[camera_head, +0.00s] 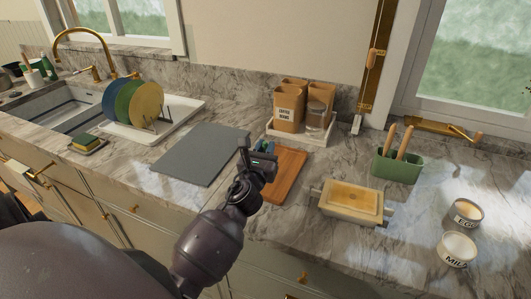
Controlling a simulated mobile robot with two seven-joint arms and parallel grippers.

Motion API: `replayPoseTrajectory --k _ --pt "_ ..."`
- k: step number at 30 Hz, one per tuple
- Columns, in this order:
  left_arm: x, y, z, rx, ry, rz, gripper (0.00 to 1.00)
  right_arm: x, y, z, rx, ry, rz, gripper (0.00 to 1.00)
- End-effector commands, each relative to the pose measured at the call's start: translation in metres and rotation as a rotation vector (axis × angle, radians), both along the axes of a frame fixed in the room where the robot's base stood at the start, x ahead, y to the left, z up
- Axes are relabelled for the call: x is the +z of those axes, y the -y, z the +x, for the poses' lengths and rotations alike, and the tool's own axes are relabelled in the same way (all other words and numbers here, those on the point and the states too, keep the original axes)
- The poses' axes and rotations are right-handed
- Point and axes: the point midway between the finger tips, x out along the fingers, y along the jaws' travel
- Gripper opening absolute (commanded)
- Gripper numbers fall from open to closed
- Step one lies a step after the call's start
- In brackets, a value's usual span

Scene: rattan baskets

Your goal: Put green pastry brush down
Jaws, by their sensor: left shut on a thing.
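My left gripper (257,155) is over the grey board's right edge and the wooden board's left edge. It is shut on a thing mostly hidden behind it. A small blue-green part, likely of the green pastry brush (266,146), shows just beyond the fingers. Whether it touches the board below cannot be told. The wooden board (289,176) lies flat on the marble counter, partly behind my wrist. My right gripper is not in view.
A grey board (200,155) lies to the left. A green holder (397,168) with wooden handles, a lidded cream dish (350,203) and two bowls labelled EGG (467,213) and MILK (457,250) stand to the right. Canisters (290,110) stand behind on a tray.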

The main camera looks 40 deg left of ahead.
Motion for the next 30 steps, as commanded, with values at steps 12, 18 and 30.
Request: replayPoseTrajectory --k 12,18,30 --pt "-0.0057 -0.0002 0.0001 0.0 0.001 0.0 0.0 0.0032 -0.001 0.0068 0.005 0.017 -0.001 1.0" --pt "-0.0063 -0.0002 0.0001 0.0 0.001 0.001 0.39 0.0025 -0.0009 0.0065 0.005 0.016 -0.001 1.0" --pt "-0.0025 -0.0002 0.0001 0.0 0.001 0.0 0.44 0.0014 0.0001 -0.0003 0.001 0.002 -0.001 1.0"
